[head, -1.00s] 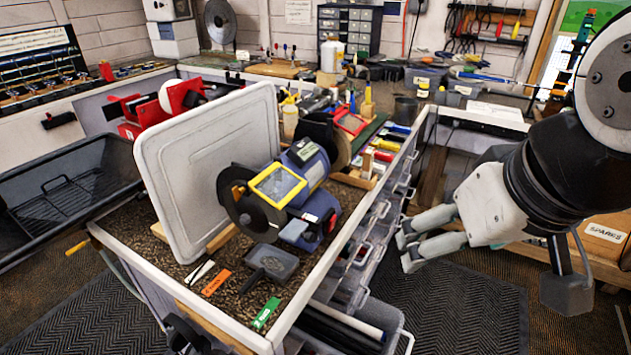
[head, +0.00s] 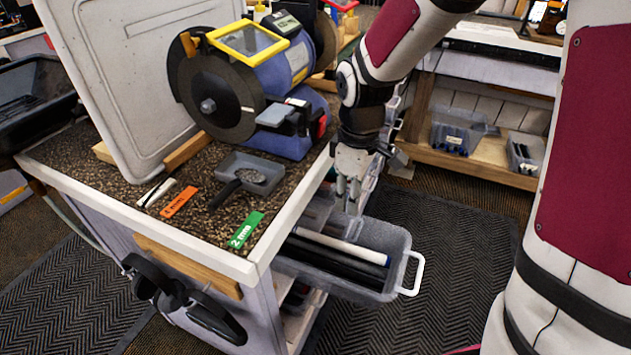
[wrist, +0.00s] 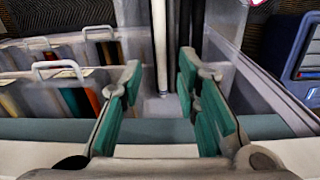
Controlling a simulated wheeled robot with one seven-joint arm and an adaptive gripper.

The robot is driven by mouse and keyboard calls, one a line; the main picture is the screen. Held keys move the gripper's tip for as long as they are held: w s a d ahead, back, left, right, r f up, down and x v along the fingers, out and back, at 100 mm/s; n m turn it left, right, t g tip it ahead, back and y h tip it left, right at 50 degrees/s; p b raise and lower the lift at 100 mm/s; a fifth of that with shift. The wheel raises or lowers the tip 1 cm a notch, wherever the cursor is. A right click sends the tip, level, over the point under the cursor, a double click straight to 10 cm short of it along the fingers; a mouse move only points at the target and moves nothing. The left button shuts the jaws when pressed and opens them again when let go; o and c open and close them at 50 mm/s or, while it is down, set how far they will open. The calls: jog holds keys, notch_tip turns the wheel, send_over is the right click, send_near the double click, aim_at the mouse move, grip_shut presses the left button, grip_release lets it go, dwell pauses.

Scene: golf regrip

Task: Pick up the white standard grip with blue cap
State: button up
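The white grip with a blue cap (head: 335,245) lies in an open grey bin (head: 402,245) at the bench's right side, with its blue end toward the right. Black grips (head: 330,268) lie beside it on the near side. My gripper (head: 349,198) points down just above the far side of the bin, apart from the white grip. In the wrist view my gripper (wrist: 162,105) shows its green-padded fingers spread, with nothing between the pads.
The bench edge (head: 262,262) runs close to the left of the bin. A grinder (head: 230,95), a small dark tray (head: 252,172) and orange (head: 179,202) and green (head: 245,230) tags sit on top. The wrist view shows bins with dividers (wrist: 70,80). The floor right of the bin is clear.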

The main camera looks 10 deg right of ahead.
notch_tip(320, 180, down, 4)
jog(key=b, duration=0.3)
send_over(343, 243)
jog(key=shift+n, duration=0.3)
jog(key=f, duration=0.8)
jog(key=shift+s, duration=0.2)
notch_tip(343, 243, down, 5)
jog(key=shift+w+f+b, duration=0.1)
jog(key=shift+w+b, duration=0.05)
jog(key=shift+b, duration=0.4)
jog(key=shift+c, duration=0.6)
grip_shut()
